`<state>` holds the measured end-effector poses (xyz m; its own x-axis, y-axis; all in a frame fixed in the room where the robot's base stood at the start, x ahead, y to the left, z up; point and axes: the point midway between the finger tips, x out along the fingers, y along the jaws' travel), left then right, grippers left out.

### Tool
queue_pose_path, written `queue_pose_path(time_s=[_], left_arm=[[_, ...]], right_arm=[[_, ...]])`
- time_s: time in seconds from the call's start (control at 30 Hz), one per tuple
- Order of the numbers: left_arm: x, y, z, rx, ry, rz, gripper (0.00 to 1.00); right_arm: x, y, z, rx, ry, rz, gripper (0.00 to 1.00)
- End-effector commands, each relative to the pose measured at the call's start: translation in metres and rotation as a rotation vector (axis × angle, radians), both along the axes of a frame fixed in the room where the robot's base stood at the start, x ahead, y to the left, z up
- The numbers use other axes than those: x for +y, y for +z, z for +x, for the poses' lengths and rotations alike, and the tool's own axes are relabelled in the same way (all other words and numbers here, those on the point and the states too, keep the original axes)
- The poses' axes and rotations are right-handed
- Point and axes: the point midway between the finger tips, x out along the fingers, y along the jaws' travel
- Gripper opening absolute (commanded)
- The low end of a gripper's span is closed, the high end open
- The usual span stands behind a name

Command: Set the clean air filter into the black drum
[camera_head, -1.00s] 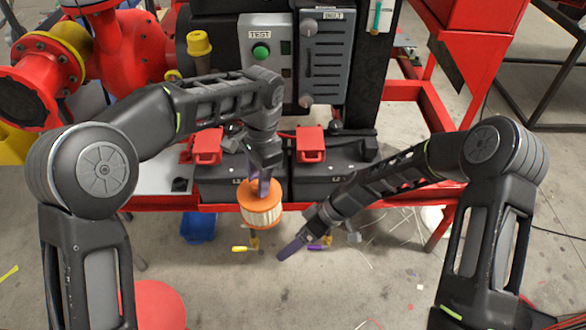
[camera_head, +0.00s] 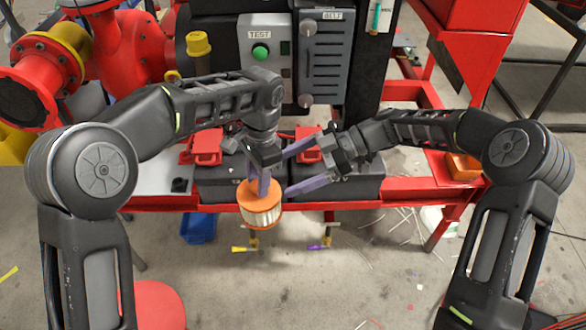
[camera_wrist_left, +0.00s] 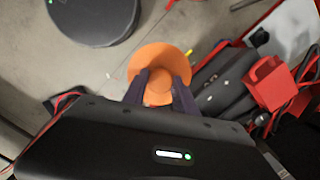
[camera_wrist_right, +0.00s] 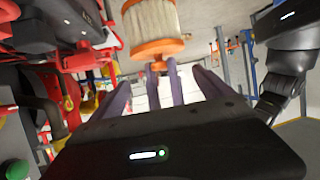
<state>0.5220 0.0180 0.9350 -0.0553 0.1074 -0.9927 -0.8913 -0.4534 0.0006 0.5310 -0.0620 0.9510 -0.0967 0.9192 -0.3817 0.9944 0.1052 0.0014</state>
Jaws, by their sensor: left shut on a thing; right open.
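The clean air filter (camera_head: 261,208), a pleated cream cylinder with orange end caps, hangs from my left gripper (camera_head: 263,188) in front of the red bench. The left fingers are shut on the middle of its top cap, which shows as an orange disc in the left wrist view (camera_wrist_left: 160,75). My right gripper (camera_head: 288,170) is open and empty, its fingers pointing left beside the left gripper, just above and right of the filter. The filter also shows close up in the right wrist view (camera_wrist_right: 152,25). I cannot surely pick out the black drum.
Black cases with red latches (camera_head: 207,147) sit on the red bench (camera_head: 405,190) behind the grippers. A grey panel with a green button (camera_head: 260,52) stands behind. An orange object (camera_head: 463,166) lies on the bench at right. A blue bin (camera_head: 198,228) is below.

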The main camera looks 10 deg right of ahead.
Motion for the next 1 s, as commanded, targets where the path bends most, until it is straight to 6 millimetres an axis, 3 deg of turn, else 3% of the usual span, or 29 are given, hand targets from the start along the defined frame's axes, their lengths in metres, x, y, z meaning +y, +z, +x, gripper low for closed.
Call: queue_pose_path(time_s=[0.17, 0.7, 1.0], left_arm=[[0.000, 0.000, 0.000, 0.000, 0.000, 0.000, 0.00], [0.000, 0.000, 0.000, 0.000, 0.000, 0.000, 0.00], [0.000, 0.000, 0.000, 0.000, 0.000, 0.000, 0.00]], right_arm=[[0.014, -0.006, -0.002, 0.001, 0.003, 0.001, 0.90], [0.097, -0.041, -0.011, 0.002, 0.002, 0.000, 0.90], [0.108, -0.046, -0.012, 0.002, 0.000, -0.001, 0.90]])
